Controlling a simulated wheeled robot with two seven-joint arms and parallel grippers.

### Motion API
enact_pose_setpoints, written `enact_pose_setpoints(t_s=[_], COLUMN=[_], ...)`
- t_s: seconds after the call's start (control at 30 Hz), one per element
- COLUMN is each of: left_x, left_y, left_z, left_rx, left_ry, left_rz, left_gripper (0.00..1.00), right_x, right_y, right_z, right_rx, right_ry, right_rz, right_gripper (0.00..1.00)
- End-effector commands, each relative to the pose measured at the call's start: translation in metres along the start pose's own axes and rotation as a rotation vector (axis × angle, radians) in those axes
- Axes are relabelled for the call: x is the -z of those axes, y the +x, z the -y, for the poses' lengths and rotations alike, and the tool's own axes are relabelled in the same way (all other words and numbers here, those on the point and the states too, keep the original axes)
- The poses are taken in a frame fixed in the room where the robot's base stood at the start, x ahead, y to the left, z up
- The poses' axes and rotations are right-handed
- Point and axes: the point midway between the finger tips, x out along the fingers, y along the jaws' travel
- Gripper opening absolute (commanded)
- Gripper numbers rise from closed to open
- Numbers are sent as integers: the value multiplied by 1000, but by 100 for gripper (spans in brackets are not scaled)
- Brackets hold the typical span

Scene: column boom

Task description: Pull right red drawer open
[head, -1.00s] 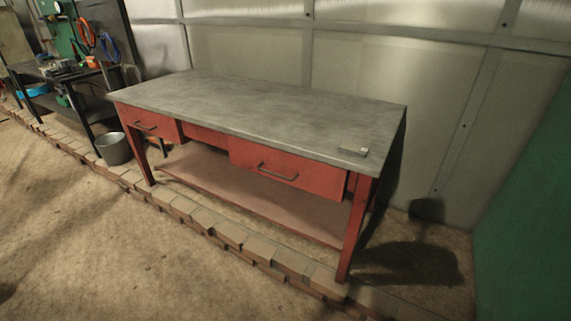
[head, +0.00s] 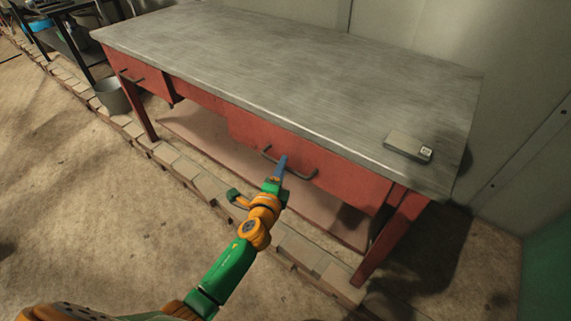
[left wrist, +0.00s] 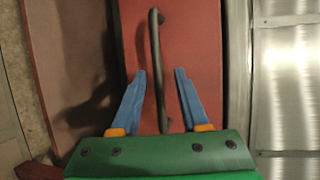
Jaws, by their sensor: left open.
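The right red drawer (head: 325,167) is under the grey tabletop and looks shut. Its dark bar handle (head: 291,163) runs along its front, and it shows upright in the left wrist view (left wrist: 157,62). My left gripper (head: 282,165) is at the handle in the head view. In the left wrist view its two blue fingers (left wrist: 160,85) are spread apart, with the handle lying between them. I cannot tell whether a finger touches the handle. My right gripper is not in view.
The grey tabletop (head: 270,60) carries a small box (head: 408,147) near its right end. A left red drawer (head: 140,76) and a lower shelf (head: 205,125) belong to the same table. A row of bricks (head: 215,190) runs along the floor in front. A bucket (head: 112,96) stands at left.

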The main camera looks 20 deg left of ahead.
Motion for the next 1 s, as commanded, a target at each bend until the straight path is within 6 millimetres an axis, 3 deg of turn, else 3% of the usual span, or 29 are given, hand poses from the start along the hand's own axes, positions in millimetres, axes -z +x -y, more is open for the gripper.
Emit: enact_pose_setpoints(t_s=[0.13,0.37,0.53,1.0], left_x=[1,0,0,0], left_y=[17,18,18,18], left_z=[-1,-1,-1,-1], left_rx=[0,-2,-2,-2], left_ry=[-1,-2,-3,-3], left_rz=[-1,-1,-1,-1], left_gripper=[45,45,1,0], right_x=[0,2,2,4], right_y=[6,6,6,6], right_z=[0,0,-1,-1], right_rx=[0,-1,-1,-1], right_ry=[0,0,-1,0], right_rz=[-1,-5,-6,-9], right_gripper=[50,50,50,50])
